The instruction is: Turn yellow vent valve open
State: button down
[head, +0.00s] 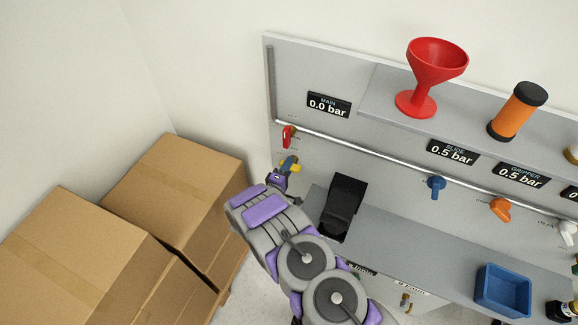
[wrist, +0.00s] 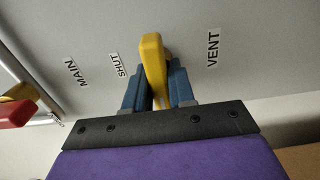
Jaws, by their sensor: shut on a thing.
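The yellow vent valve (head: 289,165) is on the left end of the grey panel, below the red valve. In the wrist view its yellow handle (wrist: 153,62) stands between the two blue fingers of my gripper (wrist: 158,90). The fingers are shut on the handle, one on each side. The handle lies between the SHUT label (wrist: 117,65) on its left and the VENT label (wrist: 213,49) on its right, tilted slightly toward SHUT at its top. In the head view my gripper (head: 284,172) mostly hides the valve's lower part.
The red main valve (head: 288,136) is just above; its handle also shows in the wrist view (wrist: 17,113). The MAIN gauge (head: 328,104) reads 0.0 bar. Cardboard boxes (head: 175,190) stand close on the left. A black holder (head: 343,207) and a blue bin (head: 503,290) are on the right.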

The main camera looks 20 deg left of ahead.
jog(key=shift+s+a, duration=0.1)
jog(key=shift+a, duration=0.2)
jog(key=c, duration=1.3)
grip_release()
jog(key=shift+c, duration=0.2)
jog(key=o, duration=0.3)
jog(key=shift+a+f, duration=0.2)
jog(key=shift+a, duration=0.05)
jog(key=shift+d+r, duration=0.1)
jog(key=shift+d, duration=0.1)
jog(key=shift+s+d, duration=0.1)
jog(key=shift+s, duration=0.05)
jog(key=s+a+p, duration=0.1)
jog(key=s+p, duration=0.1)
jog(key=s, duration=1.5)
jog(key=shift+a, duration=0.4)
jog(key=shift+a, duration=0.1)
